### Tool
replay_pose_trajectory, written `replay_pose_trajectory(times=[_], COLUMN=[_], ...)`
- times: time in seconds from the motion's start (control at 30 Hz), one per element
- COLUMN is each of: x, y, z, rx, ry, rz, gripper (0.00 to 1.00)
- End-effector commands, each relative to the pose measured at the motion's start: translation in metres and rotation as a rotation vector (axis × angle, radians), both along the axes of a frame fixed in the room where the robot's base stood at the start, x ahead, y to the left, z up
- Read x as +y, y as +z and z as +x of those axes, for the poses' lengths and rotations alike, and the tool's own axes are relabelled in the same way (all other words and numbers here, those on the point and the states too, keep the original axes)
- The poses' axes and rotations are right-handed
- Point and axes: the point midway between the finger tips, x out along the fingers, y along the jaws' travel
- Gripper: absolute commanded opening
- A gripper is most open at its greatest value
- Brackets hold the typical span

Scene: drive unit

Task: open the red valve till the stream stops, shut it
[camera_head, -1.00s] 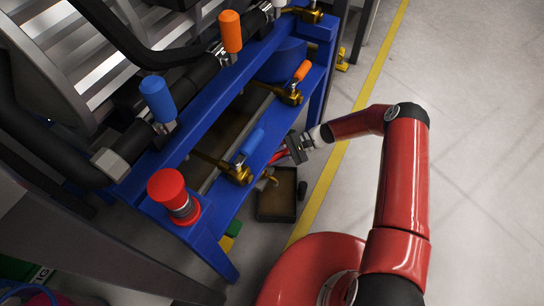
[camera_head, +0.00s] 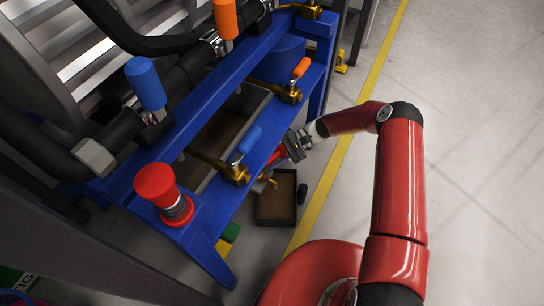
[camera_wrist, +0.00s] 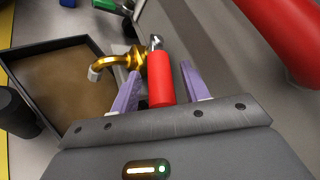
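The red valve handle (camera_wrist: 160,78) stands between the two purple fingers of my gripper (camera_wrist: 160,90) in the wrist view. The fingers are apart, with a clear gap on the handle's right and a narrower one on its left. The brass valve spout (camera_wrist: 112,62) curves left from the handle's far end and has a pale tip. I cannot make out a stream below it. In the head view my gripper (camera_head: 297,145) is beside the blue frame's lower rail, hiding most of the red handle. A brass spout (camera_head: 268,180) shows there, near the dark tray.
The dark tray (camera_head: 277,219) stands on the floor, with a small black cylinder (camera_head: 302,193) beside it. Blue-handled (camera_head: 249,140) and orange-handled (camera_head: 301,68) valves sit along the blue frame (camera_head: 205,228). A red knob (camera_head: 156,181) tops its near end. Floor to the right is clear.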

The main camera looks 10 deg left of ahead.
Motion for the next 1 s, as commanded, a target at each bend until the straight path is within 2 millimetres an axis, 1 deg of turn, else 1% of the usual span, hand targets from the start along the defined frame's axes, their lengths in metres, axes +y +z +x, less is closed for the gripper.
replay_pose_trajectory(times=[0.27,0.37,0.6,0.7,0.83,1.0], x=[-0.002,-0.009,-0.040,-0.051,-0.058,-0.059], y=[0.001,0.004,0.014,0.018,0.020,0.021], z=[0.002,0.008,0.033,0.041,0.046,0.047], rx=[-0.001,-0.002,-0.003,-0.002,0.000,0.001], ry=[-0.002,-0.004,-0.003,-0.003,-0.002,-0.001], rz=[0.000,0.000,0.000,0.000,0.000,0.000], gripper=[0.45,0.45,0.45,0.45,0.45,0.45])
